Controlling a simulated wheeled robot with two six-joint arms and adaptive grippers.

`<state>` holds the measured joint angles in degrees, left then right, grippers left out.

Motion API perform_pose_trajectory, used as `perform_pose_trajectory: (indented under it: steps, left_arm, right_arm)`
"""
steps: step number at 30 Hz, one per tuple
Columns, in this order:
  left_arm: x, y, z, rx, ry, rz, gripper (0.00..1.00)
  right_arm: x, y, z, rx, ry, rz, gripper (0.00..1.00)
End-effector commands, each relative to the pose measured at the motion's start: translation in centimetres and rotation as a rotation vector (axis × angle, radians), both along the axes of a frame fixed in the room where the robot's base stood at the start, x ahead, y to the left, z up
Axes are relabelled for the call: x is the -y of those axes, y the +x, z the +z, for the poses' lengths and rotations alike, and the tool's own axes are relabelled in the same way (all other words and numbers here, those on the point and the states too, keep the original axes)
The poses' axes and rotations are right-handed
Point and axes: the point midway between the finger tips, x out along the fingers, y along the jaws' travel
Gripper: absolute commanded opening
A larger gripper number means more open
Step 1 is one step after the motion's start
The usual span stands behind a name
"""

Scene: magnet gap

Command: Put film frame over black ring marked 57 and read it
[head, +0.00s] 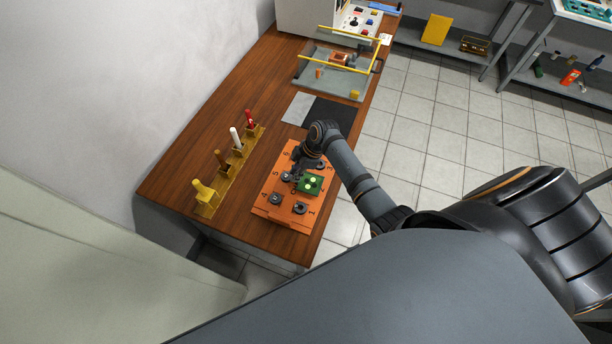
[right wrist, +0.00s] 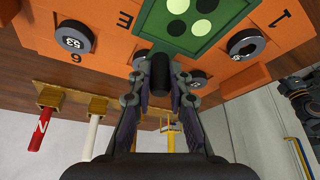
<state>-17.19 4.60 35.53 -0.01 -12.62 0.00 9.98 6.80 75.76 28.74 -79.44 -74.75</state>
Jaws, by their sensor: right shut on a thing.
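The green film frame (head: 309,184) shows light and dark round spots and is over the orange board (head: 267,212), near its right edge. It also shows in the right wrist view (right wrist: 228,22). My right gripper (right wrist: 160,78) is shut on the frame's dark handle (right wrist: 160,66). Whether the frame touches the board or covers a ring is unclear. One black ring (right wrist: 74,38) reads 53, beside the 6. Another ring (right wrist: 245,43) is beside the 1; its mark is too small to read. I cannot make out a 57. My left gripper is not in view.
A yellow rack (head: 213,203) with several upright coloured handles stands left of the board. Grey (head: 297,108) and black (head: 332,114) mats lie behind it. Further back is a grey tray (head: 345,91) with yellow rails. The wooden table (head: 170,184) is clear at the left.

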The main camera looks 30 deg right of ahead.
Motion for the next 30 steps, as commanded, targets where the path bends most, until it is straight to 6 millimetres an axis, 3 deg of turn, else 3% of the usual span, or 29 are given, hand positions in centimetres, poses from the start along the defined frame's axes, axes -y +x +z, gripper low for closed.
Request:
perform_pose_trajectory:
  steps: [10, 30]
  left_arm:
    - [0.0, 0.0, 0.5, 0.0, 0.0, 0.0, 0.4]
    - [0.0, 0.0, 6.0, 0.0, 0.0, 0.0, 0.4]
  right_arm:
    - [0.0, 0.0, 0.6, 0.0, 0.0, 0.0, 0.0]
    - [0.0, 0.0, 6.2, 0.0, 0.0, 0.0, 0.0]
